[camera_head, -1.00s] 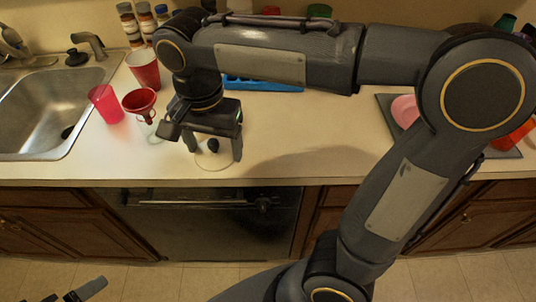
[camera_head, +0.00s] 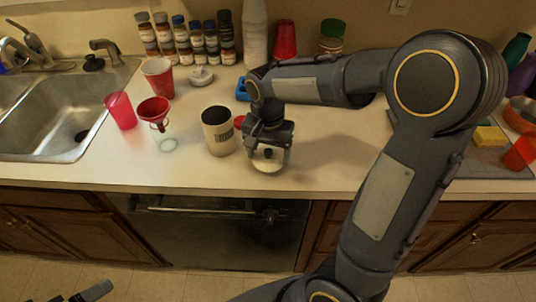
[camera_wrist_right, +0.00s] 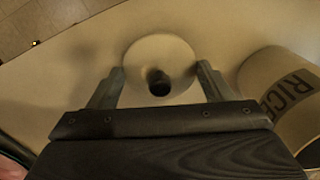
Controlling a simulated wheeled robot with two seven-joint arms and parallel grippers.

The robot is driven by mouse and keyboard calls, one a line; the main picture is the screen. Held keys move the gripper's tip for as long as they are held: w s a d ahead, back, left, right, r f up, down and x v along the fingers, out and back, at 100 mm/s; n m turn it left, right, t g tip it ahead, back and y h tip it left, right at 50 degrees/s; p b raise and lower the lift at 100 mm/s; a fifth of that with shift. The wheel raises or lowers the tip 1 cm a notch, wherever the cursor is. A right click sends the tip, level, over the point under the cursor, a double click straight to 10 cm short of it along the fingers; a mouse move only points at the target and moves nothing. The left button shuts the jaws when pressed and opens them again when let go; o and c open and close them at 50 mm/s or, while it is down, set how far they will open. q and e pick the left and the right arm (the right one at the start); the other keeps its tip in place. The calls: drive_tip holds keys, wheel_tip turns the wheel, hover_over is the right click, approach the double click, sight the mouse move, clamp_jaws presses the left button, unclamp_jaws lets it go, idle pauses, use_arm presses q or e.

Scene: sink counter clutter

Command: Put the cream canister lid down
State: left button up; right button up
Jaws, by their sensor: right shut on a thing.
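The cream canister lid (camera_head: 267,164) is a pale round disc with a dark knob. My right gripper (camera_head: 270,155) is shut on it, with the fingers either side of the knob. The lid (camera_wrist_right: 160,50) and gripper (camera_wrist_right: 160,85) also show in the right wrist view. The lid is low over the counter; I cannot tell whether it touches. The cream canister (camera_head: 219,138) stands upright and open-topped just left of the gripper; its dark lettering (camera_wrist_right: 290,90) shows in the wrist view. My left gripper (camera_head: 80,294) is partly in view at the bottom left, its opening unclear.
Red cups (camera_head: 158,78), a red funnel (camera_head: 154,110) and a clear glass stand left of the canister. A white knobbed piece (camera_head: 201,77) lies behind. The sink (camera_head: 60,115) is at left. Counter (camera_head: 325,150) right of the lid is clear.

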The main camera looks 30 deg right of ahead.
drive_tip(key=shift+f, duration=0.5)
drive_tip(key=shift+f, duration=0.1)
drive_tip(key=o, duration=0.9)
drive_tip(key=shift+o, duration=0.2)
